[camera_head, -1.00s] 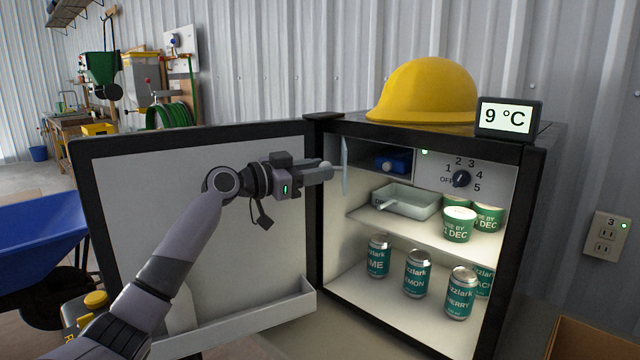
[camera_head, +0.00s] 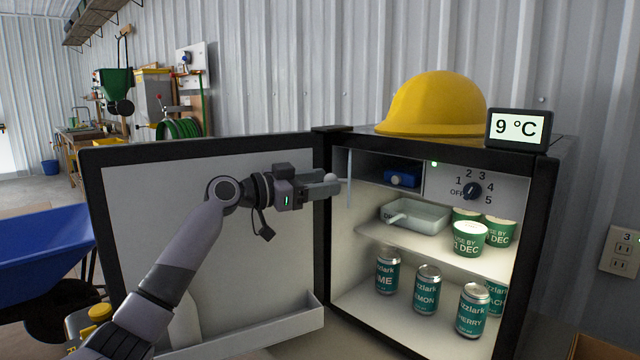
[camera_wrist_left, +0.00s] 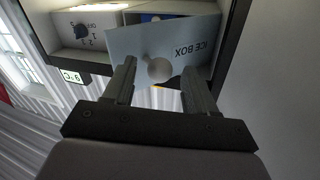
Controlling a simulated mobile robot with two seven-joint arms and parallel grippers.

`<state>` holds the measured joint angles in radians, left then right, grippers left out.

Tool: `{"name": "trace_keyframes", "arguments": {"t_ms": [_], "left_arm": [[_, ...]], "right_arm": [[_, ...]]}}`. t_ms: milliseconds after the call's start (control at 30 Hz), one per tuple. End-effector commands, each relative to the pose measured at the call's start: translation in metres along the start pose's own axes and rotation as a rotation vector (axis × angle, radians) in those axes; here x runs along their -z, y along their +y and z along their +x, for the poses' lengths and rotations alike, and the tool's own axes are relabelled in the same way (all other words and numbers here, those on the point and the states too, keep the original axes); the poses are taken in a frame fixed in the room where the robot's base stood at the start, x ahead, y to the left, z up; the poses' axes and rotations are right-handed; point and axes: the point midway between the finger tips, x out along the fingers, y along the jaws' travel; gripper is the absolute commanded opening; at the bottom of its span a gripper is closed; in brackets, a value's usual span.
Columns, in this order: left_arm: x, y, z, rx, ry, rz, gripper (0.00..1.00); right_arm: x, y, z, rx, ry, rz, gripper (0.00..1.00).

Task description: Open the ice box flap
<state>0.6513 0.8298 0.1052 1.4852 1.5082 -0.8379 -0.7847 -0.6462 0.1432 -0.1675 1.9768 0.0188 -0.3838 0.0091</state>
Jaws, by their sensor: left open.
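The ice box flap (camera_head: 349,178) is a thin pale panel seen almost edge-on in the head view, standing out from the upper left compartment of the open fridge. In the left wrist view the flap (camera_wrist_left: 200,36) shows its face with upside-down "ICE BOX" lettering and a round knob (camera_wrist_left: 158,70). My left gripper (camera_head: 331,188) is at the flap's outer side. Its jaws (camera_wrist_left: 159,70) are open, with one finger on each side of the knob; contact cannot be told. My right gripper is out of view.
The fridge door (camera_head: 245,165) stands wide open behind my left arm. A blue item (camera_head: 402,178) sits in the ice compartment, beside the dial (camera_head: 472,191). A tray (camera_head: 416,216), tubs (camera_head: 469,239) and cans (camera_head: 427,289) fill the shelves. A yellow helmet (camera_head: 435,105) rests on top.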

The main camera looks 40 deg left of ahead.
Motion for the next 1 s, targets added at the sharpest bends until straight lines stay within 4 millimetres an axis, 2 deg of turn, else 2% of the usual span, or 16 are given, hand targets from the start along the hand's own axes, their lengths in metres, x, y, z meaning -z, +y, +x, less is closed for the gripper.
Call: {"name": "trace_keyframes", "arguments": {"t_ms": [300,500,900,967,1000], "left_arm": [[-0.004,0.0,-0.042,0.001,-0.003,0.002,0.56],[-0.002,0.0,-0.063,0.0,-0.002,0.001,0.56],[0.0,0.0,-0.07,0.0,0.0,0.0,0.56],[-0.001,0.001,-0.069,-0.001,-0.004,0.0,0.37],[-0.006,0.004,-0.067,-0.005,-0.014,-0.002,0.24]], "right_arm": [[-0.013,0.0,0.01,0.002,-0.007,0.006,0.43],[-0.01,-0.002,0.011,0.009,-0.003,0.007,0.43],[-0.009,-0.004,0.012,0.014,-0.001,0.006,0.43],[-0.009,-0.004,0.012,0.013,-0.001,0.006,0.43],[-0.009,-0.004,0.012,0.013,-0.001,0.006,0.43]]}}
